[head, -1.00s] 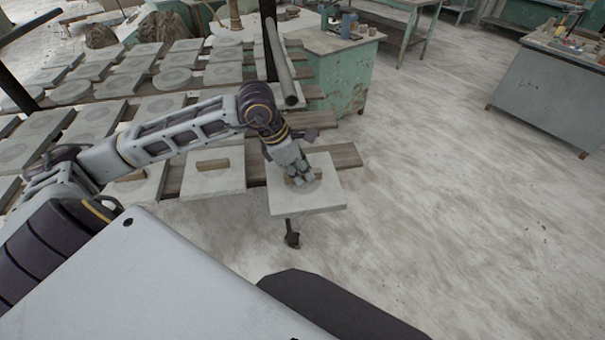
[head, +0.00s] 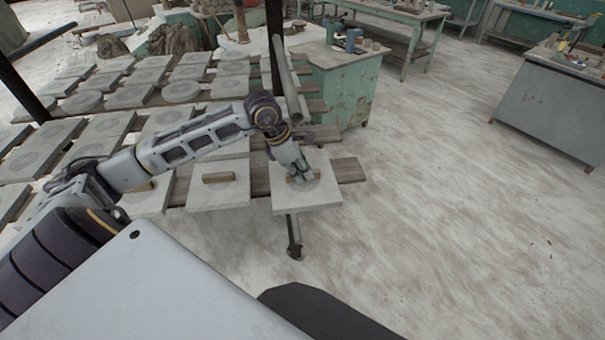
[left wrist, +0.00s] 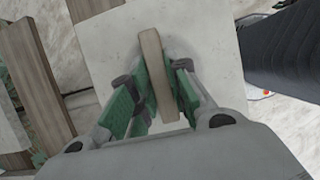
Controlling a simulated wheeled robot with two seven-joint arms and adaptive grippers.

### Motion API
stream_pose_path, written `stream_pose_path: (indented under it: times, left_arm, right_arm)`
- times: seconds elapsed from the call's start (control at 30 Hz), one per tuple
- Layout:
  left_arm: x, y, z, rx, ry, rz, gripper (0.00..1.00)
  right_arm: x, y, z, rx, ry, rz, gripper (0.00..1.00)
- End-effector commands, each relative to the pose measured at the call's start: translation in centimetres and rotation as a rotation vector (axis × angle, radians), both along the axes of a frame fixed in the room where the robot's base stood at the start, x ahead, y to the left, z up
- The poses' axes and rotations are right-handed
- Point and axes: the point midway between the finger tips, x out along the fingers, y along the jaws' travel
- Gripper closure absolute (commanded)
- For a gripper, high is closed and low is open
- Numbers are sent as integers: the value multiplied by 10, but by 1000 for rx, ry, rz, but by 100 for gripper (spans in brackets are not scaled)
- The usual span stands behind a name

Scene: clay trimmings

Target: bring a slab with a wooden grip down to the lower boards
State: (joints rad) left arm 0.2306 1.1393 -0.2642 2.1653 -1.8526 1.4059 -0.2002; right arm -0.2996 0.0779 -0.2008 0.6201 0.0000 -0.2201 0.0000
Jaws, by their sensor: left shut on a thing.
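A pale square slab (head: 318,197) with a wooden grip (head: 292,179) is at the right end of the row nearest me, over the end of a wooden board (head: 350,170). My left gripper (head: 302,178) is shut on the wooden grip from above. In the left wrist view the grip (left wrist: 153,60) stands between the green-padded fingers (left wrist: 158,98), over the slab (left wrist: 215,50). I cannot tell whether the slab touches the board. A second slab with a wooden grip (head: 225,200) lies just left of it. My right gripper is not in view.
Several more slabs, some round, lie on boards at the left and behind. A dark post (head: 275,50) and a slanted grey bar (head: 287,85) stand close behind my left wrist. A green cabinet (head: 345,85) is beyond. The floor at right is clear.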

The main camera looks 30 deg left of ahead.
Motion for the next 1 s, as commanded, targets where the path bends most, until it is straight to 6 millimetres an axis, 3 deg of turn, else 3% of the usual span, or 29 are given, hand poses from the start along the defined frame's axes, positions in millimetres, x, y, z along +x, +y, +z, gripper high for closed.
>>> stream_pose_path:
  times: [1.0]
  left_arm:
    - [49,41,-4,-2,-5,1,100]
  right_arm:
    - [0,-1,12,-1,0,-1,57]
